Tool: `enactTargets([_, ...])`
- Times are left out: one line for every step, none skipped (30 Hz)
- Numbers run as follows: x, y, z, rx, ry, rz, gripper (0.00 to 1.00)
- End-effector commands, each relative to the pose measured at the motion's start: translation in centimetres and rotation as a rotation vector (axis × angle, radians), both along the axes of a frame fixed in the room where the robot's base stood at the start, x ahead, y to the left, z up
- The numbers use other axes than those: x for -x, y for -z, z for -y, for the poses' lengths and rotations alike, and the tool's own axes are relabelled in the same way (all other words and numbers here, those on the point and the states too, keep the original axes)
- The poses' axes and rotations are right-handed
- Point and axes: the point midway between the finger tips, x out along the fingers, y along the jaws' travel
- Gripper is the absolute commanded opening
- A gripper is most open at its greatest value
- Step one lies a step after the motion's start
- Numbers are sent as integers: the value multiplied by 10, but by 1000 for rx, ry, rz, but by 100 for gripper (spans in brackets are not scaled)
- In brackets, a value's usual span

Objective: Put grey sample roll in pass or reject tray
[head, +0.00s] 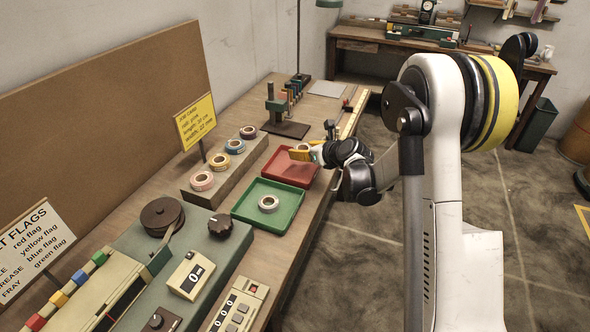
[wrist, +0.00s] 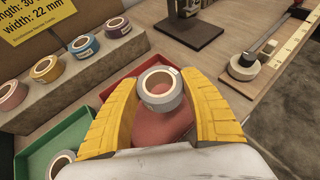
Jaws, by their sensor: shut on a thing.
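My gripper (head: 304,153) is shut on the grey sample roll (wrist: 163,102). Its yellow fingers (wrist: 160,84) stand on either side of the roll, which shows its open core upward. The red tray (head: 276,168) lies below the held roll; its floor also shows between the fingers in the wrist view (wrist: 150,134). Whether the roll touches the tray, I cannot tell. The green tray (head: 245,212) is nearer in the head view and holds another pale grey roll (head: 268,209). That roll is partly cut off at lower left in the wrist view (wrist: 58,168).
A wooden stand (head: 243,165) with several coloured rolls runs along the left of the trays. A yellow job card (head: 196,122) rises behind it. A dark-based post (head: 285,129) stands beyond the red tray. A small roll stack (wrist: 243,70) is at right in the wrist view.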

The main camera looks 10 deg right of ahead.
Motion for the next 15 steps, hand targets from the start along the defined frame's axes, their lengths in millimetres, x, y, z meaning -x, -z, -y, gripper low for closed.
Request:
enactTargets([-5,10,-11,2,-3,1,27])
enactTargets([-7,13,-15,0,-4,0,27])
enactTargets([-10,16,-20,1,-2,0,27])
enactTargets([-12,18,-23,1,-2,0,27])
enactTargets([-13,19,-25,1,0,0,27])
enactTargets([-14,20,-28,0,0,0,27])
enactTargets([-15,20,-29,0,0,1,27])
enactTargets([-15,21,-29,0,0,0,27])
enactTargets([-16,23,-30,0,1,0,27])
enactTargets([-16,26,-30,0,1,0,27])
enactTargets([-16,29,-30,0,1,0,27])
enactTargets([-15,36,-30,0,1,0,27])
enactTargets([-16,41,-30,0,1,0,27])
enactTargets([-16,46,-30,0,1,0,27])
enactTargets([-16,53,-30,0,1,0,27])
